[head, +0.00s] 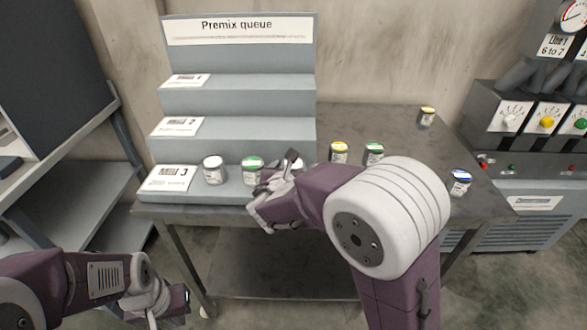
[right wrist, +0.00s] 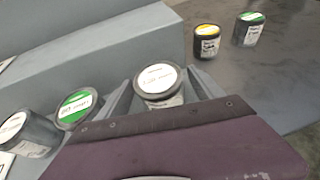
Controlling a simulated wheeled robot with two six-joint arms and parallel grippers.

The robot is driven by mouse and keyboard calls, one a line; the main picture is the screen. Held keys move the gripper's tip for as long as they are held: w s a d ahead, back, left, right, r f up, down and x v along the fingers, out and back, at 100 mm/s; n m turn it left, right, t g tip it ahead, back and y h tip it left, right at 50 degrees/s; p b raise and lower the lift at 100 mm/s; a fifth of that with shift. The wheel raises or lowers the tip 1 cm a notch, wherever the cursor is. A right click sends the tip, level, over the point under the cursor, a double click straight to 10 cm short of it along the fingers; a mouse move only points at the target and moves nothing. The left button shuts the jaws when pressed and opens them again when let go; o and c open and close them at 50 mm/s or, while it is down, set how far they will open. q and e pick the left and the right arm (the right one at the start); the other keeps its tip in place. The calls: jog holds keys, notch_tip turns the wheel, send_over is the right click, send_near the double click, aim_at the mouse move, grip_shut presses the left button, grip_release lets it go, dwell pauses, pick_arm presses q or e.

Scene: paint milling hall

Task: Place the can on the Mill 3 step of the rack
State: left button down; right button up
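The grey stepped rack (head: 236,60), headed "Premix queue", stands on the table, its lowest step labelled 3 (head: 168,178). A white-lidded can (right wrist: 160,82) is between the fingers of my right gripper (right wrist: 162,92), with a finger close against each side. In the head view my right gripper (head: 276,190) is at the right end of the Mill 3 step and mostly hides this can (head: 298,164). I cannot tell whether its base touches the step. My left gripper (head: 172,304) is low at the left, off the table; its fingers are unclear.
On the Mill 3 step stand another white-lidded can (head: 213,170) and a green-lidded can (head: 252,170). On the table to the right are yellow-lidded cans (head: 339,152) (head: 426,117), a green-lidded can (head: 374,154) and a blue-lidded can (head: 459,182). The upper steps are empty.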

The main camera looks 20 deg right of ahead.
jog(key=shift+r, duration=0.25)
jog(key=p+v, duration=0.3)
jog(key=v, duration=0.9)
jog(key=s+d+f+m+g, duration=0.5)
jog(key=d+f+m, duration=0.2)
jog(key=f, duration=0.1)
jog(key=s+f+m+g+y, duration=0.3)
jog(key=s+f+m, duration=0.1)
jog(key=m, duration=0.8)
jog(key=s+f+m+g+y, duration=0.3)
jog(key=s+f+m, duration=0.2)
jog(key=m, duration=0.7)
jog(key=shift+s+d+f, duration=0.15)
jog(key=shift+s+f, duration=0.05)
jog(key=shift+f, duration=0.7)
jog(key=shift+r, duration=0.15)
